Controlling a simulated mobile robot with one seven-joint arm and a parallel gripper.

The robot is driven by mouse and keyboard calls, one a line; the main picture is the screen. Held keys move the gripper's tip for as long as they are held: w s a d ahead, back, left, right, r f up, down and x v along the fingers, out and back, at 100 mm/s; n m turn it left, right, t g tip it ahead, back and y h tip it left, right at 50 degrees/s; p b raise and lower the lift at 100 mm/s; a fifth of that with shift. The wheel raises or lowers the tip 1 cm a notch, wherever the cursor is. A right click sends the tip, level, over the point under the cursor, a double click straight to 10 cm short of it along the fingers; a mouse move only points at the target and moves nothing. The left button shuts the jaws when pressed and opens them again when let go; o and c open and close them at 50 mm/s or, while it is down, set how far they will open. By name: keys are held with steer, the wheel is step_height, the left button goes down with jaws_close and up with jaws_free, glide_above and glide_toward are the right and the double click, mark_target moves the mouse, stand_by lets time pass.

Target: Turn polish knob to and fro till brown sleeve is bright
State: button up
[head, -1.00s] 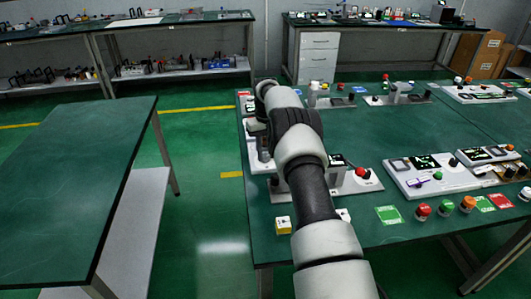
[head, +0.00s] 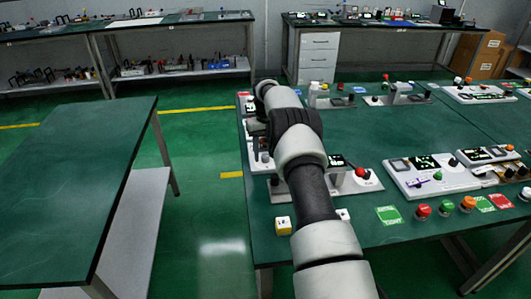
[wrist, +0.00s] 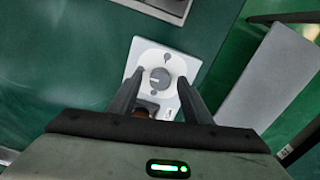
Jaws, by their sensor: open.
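In the wrist view a round grey knob (wrist: 160,78) with a dark bar mark sits on a white plate (wrist: 141,50) on the green table. My gripper (wrist: 160,75) is open, with one dark finger on each side of the knob. I cannot tell whether the fingers touch it. A small brown piece (wrist: 141,113) shows between the fingers, nearer my palm and partly hidden. It may be the brown sleeve; its brightness cannot be judged.
A pale panel edge (wrist: 165,5) lies beyond the plate. A bare green table (head: 75,180) stands to the left across a floor gap.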

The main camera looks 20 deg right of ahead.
mark_target(266, 156)
steer(key=shift+r, duration=0.1)
step_height(266, 156, up, 17)
steer(key=p, duration=0.4)
steer(key=shift+p, duration=0.3)
steer(key=shift+r, duration=0.1)
step_height(266, 156, down, 18)
steer(key=m+b, duration=0.1)
steer(key=m, duration=0.2)
steer(key=m+b, duration=0.1)
steer(key=m, duration=0.2)
steer(key=m+b, duration=0.1)
steer(key=m, duration=0.2)
steer(key=shift+r+b, duration=0.25)
steer(key=shift+b, duration=0.1)
steer(key=shift+c, duration=0.6)
